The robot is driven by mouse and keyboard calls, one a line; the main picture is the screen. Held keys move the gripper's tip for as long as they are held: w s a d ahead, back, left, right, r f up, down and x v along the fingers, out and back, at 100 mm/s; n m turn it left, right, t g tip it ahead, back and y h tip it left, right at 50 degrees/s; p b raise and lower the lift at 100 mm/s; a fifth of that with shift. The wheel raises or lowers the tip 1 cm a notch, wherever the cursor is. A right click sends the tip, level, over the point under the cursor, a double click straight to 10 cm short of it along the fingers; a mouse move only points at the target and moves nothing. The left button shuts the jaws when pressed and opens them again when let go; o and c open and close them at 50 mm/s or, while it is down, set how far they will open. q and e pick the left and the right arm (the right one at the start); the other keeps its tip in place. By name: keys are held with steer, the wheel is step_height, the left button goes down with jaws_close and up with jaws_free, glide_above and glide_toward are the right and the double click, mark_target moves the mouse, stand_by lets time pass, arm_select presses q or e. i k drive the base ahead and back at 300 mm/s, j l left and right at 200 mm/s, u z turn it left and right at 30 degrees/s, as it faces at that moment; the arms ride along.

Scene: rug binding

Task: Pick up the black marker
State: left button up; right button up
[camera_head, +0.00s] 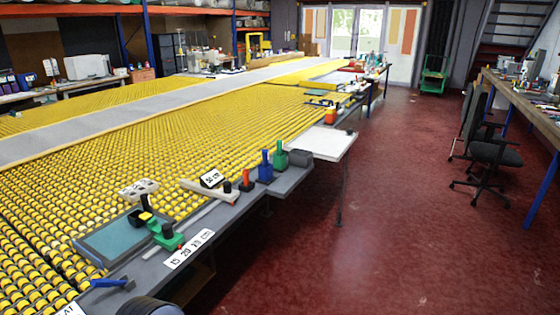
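I cannot make out a black marker with certainty. A small dark upright piece (227,187) stands on the table edge beside a long pale block (208,190); it is too small to identify. A black and yellow item (146,205) stands by the teal-topped tray (118,240) at the near end. Neither of my grippers is in view.
Yellow rollers (180,140) cover the table. A blue-handled tool (112,283) lies nearest. The red floor (390,220) at right is clear up to a chair (490,155).

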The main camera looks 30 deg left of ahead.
mark_target(145, 198)
steer(key=u, duration=2.4)
steer(key=i+l+u, duration=0.1)
steer(key=u, duration=0.3)
steer(key=l+u, duration=0.4)
steer(key=i+l+u, duration=0.1)
steer(key=u, duration=0.35)
steer(key=l+u, duration=0.5)
steer(key=l, duration=0.35)
steer(key=k+l+u, duration=0.15)
steer(key=l, duration=0.3)
steer(key=k+l+u, duration=0.1)
steer(key=l, duration=0.4)
steer(key=k+l+u, duration=0.15)
steer(key=l, duration=0.3)
steer(key=k+l+u, duration=0.1)
steer(key=l, duration=0.3)
steer(key=k+l, duration=0.1)
steer(key=l, duration=0.45)
steer(key=k, duration=0.05)
